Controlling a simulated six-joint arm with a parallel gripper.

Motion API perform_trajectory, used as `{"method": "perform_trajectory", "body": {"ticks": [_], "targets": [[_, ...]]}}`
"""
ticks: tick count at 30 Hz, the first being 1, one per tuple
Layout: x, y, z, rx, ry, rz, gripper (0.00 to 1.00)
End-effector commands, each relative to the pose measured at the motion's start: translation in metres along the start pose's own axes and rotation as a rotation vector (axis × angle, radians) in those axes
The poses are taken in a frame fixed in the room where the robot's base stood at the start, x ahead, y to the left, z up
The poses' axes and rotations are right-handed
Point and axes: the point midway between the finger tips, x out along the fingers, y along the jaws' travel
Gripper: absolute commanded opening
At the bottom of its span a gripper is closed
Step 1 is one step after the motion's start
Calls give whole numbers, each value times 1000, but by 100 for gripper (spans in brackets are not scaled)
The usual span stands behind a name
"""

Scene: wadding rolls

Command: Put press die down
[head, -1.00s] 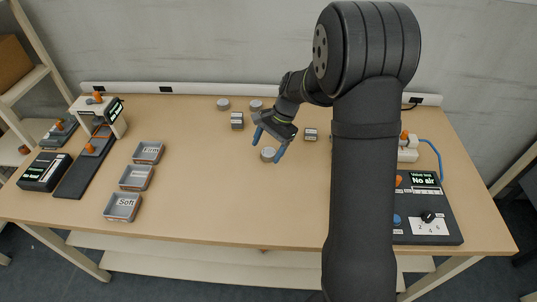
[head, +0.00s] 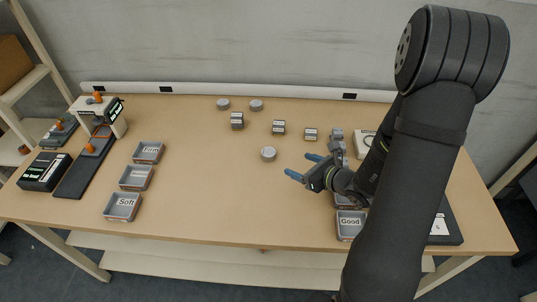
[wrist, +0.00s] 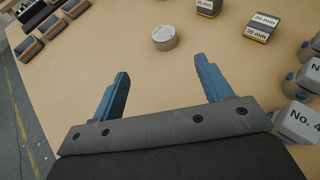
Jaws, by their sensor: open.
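My gripper (head: 301,166) is open, low over the table, with blue fingers pointing left. In the wrist view the space between its fingers (wrist: 162,70) is empty. A round grey piece (head: 268,153) lies on the table ahead of the fingertips, apart from them; it also shows in the wrist view (wrist: 164,37). Grey pieces marked with numbers stand at right, one reading No. 4 (wrist: 298,117). Small labelled blocks stand behind, one (head: 279,127) marked in mm in the wrist view (wrist: 262,27). I cannot tell which piece is the press die.
Three grey trays stand at left, the front one labelled Soft (head: 123,206). A tray labelled Good (head: 350,226) is beside my arm at right. A white press-like stand (head: 100,112) is at far left. The front middle of the table is clear. My arm hides much of the right side.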

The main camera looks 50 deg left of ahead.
Motion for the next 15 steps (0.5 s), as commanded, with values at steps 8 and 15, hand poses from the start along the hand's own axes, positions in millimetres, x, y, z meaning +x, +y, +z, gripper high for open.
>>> {"method": "perform_trajectory", "body": {"ticks": [8, 15], "targets": [[35, -1, -2, 10, 0, -10, 71], [87, -2, -2, 9, 0, -10, 71]]}}
